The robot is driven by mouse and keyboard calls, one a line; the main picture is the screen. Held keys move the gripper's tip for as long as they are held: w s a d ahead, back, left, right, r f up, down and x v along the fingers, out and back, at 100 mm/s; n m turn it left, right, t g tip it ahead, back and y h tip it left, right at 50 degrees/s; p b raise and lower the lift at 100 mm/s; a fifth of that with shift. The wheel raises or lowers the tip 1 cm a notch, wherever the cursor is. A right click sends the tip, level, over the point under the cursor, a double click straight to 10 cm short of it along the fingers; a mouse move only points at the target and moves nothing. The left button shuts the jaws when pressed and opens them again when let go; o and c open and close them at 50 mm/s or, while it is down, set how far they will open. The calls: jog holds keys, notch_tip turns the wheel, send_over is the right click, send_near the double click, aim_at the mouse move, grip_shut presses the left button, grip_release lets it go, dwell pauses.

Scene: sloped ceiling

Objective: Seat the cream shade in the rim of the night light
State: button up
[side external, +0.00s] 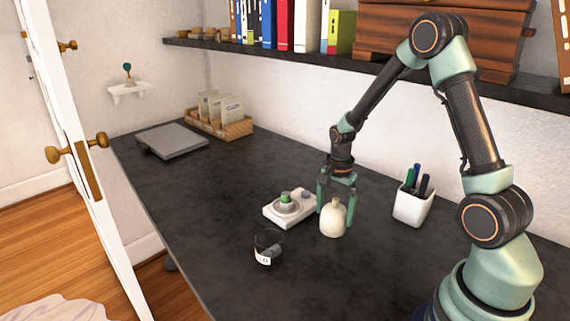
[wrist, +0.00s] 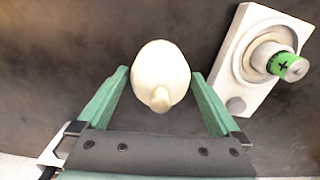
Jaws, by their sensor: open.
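The cream shade (side external: 333,218), a rounded bell shape with a small knob on top, stands upright on the dark desk. The wrist view shows the shade (wrist: 160,75) from above, between my fingers. My gripper (side external: 337,204) is open, with one finger on either side of the shade; gaps show in the wrist view. The night light (side external: 273,214) is a white block just left of the shade in the side view. It also shows at the right of the wrist view (wrist: 238,86). A green-banded, battery-like cylinder (wrist: 285,66) with a plus mark stands inside its round rim (wrist: 252,60).
A small dark glass cup (side external: 267,248) with a white label stands in front of the night light. A white pen cup (side external: 413,206) stands to the right. A grey flat device (side external: 172,140) and a card tray (side external: 219,124) lie farther back. The desk's left middle is clear.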

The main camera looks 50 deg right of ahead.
jog(key=shift+f, duration=0.9)
jog(key=c, duration=1.1)
jog(key=shift+o, duration=0.2)
jog(key=shift+r, duration=0.15)
